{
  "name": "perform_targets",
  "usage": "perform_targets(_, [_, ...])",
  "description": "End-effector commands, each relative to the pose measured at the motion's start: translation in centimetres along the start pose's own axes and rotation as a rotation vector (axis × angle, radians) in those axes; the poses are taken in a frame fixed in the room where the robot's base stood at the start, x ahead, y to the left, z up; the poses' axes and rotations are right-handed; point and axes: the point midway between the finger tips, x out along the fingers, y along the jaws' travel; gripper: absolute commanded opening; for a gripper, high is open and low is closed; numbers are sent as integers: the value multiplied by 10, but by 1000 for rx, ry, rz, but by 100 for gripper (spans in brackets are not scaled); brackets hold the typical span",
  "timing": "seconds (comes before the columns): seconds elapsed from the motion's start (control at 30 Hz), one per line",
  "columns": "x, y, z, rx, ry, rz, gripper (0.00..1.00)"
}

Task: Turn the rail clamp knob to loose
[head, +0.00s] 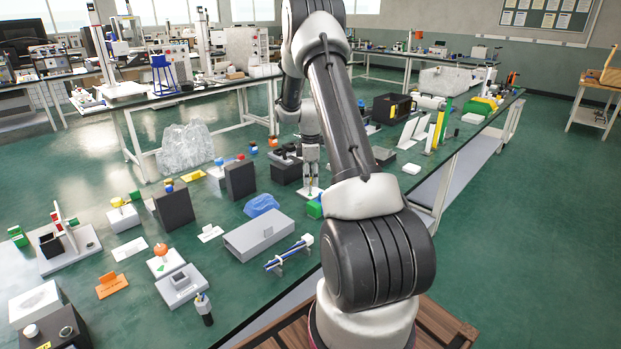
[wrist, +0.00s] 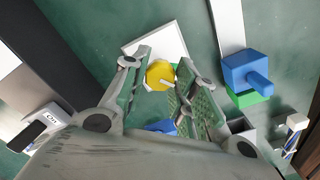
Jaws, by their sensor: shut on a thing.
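A round yellow knob (wrist: 160,75) with a short white pointer stands over a white plate (wrist: 172,38) in the wrist view. My gripper (wrist: 157,72) is shut on the knob, with one finger on each side of it. No label is readable, so I cannot tell which setting the pointer marks. In the head view my gripper (head: 311,182) points down at the table beyond my forearm. The knob is hidden there, and only a bit of the white plate shows.
A dark upright box (head: 240,180) stands left of my gripper.

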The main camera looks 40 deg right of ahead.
Motion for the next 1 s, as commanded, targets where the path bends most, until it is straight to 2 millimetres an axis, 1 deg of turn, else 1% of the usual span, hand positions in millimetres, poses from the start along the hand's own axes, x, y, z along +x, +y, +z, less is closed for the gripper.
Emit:
perform_targets(0.17, [0, 0, 0, 64, 0, 1, 5])
perform_targets(0.37, [0, 0, 0, 207, 0, 1, 5])
perform_targets(1.0, [0, 0, 0, 812, 0, 1, 5])
